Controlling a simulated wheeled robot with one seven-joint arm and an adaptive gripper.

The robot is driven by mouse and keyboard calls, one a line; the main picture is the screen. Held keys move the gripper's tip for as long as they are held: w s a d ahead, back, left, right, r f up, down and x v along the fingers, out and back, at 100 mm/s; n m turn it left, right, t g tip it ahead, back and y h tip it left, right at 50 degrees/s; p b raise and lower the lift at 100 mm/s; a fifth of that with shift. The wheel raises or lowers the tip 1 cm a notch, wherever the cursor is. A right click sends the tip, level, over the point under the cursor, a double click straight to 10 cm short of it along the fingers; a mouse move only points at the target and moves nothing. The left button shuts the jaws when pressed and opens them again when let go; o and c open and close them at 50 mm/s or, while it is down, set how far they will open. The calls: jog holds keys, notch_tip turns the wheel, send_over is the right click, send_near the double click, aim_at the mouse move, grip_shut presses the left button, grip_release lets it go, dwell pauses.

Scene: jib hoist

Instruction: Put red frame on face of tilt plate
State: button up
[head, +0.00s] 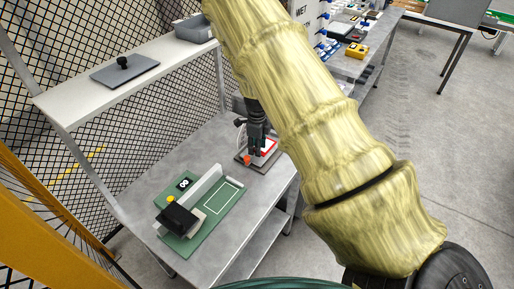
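My gripper (257,152) is a small dark shape pointing down over the back right of the grey workbench. Red edges of what looks like the red frame (270,147) show just right of its fingertips, around a pale surface. The tilt plate seems to be this pale-faced fixture on a dark base (243,160); most of it is behind my gripper and arm. I cannot tell whether my fingers are shut on the frame, or whether the frame touches the face. A small orange part (247,159) shows just left of the fingertips.
A green board (197,236) with a grey upright bar, a black block (179,219) and a white-outlined rectangle lies nearer on the bench. A raised shelf (90,95) holds a grey lidded plate (125,70) and a grey bin (193,29). Mesh fencing stands behind.

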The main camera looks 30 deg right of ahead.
notch_tip(320, 180, up, 12)
jog(key=b, duration=0.2)
jog(key=shift+f+b, duration=0.25)
jog(key=shift+b, duration=0.05)
